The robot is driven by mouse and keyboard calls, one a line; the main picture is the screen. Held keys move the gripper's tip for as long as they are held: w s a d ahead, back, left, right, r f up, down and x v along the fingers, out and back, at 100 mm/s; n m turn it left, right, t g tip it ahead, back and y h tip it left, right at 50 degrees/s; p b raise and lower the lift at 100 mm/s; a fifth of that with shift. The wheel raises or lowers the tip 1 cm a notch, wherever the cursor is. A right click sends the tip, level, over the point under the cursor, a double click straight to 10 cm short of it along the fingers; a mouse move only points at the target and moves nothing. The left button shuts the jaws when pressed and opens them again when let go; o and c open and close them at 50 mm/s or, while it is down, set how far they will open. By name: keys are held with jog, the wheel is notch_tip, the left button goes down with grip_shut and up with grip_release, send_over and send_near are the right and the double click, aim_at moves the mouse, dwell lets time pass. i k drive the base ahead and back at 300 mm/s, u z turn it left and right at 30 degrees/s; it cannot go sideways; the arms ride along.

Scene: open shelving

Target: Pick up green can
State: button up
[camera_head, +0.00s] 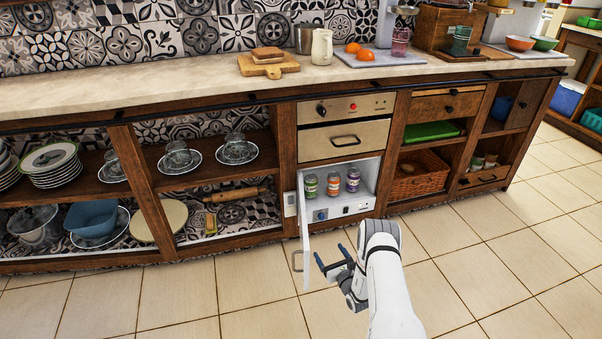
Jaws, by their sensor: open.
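Three small cans stand upright in a row in an open white compartment (369,172) below the counter. The left can (310,188) looks green. My gripper (331,254), with two blue fingers, is open and empty. In the picture it is below the cans, in front of the compartment and apart from them.
The compartment's white door (304,228) stands open just left of my gripper. A white panel with knobs (340,212) lies below the cans. Shelves with dishes (54,165) are on the left, and a wicker basket (418,184) is on the right. The tiled floor (490,270) is clear.

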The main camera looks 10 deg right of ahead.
aim_at(310, 179)
jog(key=i, duration=1.05)
jog(key=z, duration=0.1)
